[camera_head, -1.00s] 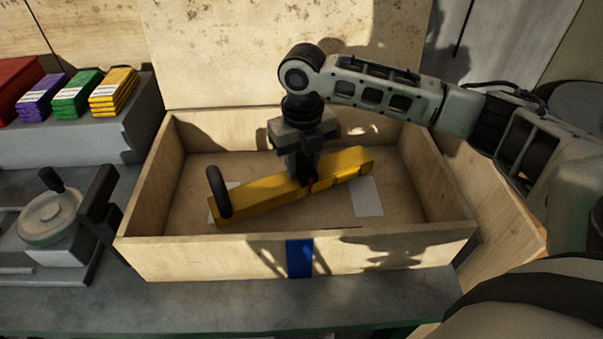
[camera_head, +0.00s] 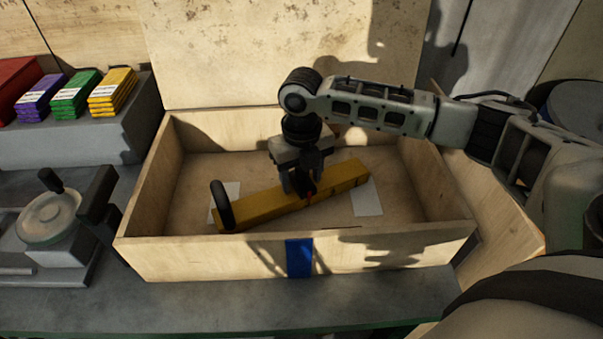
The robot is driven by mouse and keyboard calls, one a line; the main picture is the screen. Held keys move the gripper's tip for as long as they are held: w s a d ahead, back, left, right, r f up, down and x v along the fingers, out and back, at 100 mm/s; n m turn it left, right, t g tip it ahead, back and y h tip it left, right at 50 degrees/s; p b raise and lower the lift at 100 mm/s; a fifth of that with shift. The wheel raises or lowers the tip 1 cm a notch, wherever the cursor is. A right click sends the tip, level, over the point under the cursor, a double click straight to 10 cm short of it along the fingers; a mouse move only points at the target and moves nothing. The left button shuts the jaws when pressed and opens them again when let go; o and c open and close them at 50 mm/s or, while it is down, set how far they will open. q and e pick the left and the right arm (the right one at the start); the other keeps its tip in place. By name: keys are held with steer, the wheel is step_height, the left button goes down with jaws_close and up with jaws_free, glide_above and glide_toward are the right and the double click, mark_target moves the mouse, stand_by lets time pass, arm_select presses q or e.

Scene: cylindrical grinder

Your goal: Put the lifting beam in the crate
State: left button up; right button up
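The yellow lifting beam (camera_head: 262,205) lies inside the wooden crate (camera_head: 225,257), slanting from front left up to back right. The gripper hides part of the beam there. The beam is at or very near the crate floor; exact contact cannot be told. My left gripper is not in view.
The crate's raised lid (camera_head: 275,50) stands behind it. A handwheel (camera_head: 50,217) is at the left. Purple, green and yellow boxes (camera_head: 112,92) sit on a grey block at the back left. The bench front (camera_head: 230,308) is clear.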

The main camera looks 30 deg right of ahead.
step_height(320, 180, up, 12)
steer(key=shift+r, duration=0.2)
stand_by(0.7)
